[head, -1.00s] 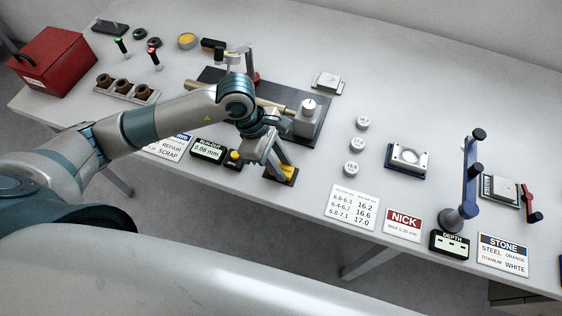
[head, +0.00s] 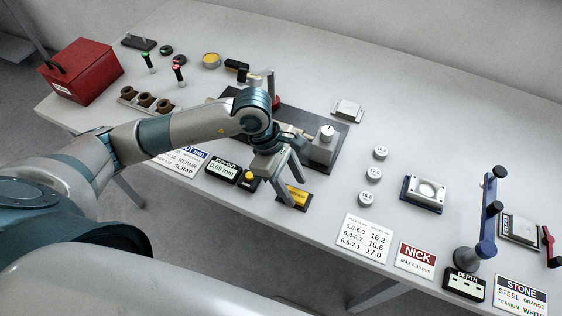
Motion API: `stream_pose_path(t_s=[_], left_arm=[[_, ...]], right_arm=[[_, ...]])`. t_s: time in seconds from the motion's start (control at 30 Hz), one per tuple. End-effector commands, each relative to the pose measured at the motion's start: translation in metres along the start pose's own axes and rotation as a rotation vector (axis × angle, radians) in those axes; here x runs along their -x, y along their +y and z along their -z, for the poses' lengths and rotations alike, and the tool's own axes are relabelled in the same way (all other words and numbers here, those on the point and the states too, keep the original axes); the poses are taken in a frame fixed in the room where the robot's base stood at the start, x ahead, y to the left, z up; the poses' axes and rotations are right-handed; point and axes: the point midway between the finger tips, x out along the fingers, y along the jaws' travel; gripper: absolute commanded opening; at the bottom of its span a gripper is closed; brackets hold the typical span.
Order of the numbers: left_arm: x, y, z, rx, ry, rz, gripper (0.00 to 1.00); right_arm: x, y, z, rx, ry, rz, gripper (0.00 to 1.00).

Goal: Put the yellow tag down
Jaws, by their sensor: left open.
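The yellow tag (head: 297,194) lies low on a dark block (head: 303,204) near the table's front edge. My left gripper (head: 295,190) points down over it from behind. Its two fingers are spread apart, one on the left of the tag and one toward its back right. The fingers partly cover the tag, and I cannot tell if they touch it. My right gripper is not in view.
The run-out display (head: 222,171) and a yellow-button box (head: 248,181) stand close left of the tag. A dark fixture plate (head: 338,150) lies behind. A number chart (head: 364,237) lies to the right. Bare table separates them.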

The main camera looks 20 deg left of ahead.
Motion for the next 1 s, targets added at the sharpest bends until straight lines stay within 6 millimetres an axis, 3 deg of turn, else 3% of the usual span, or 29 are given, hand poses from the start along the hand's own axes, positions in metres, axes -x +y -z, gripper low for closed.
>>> stream_pose_path(t_s=[0.53,0.73,1.0], left_arm=[[0.088,0.001,0.001,-0.001,0.000,-0.004,0.45],[0.101,0.000,0.000,-0.001,0.001,0.000,0.45],[0.102,-0.001,0.000,-0.001,0.000,0.000,0.45]], right_arm=[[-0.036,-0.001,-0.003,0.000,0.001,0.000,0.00],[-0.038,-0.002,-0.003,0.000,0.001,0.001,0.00],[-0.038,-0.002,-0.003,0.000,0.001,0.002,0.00]])
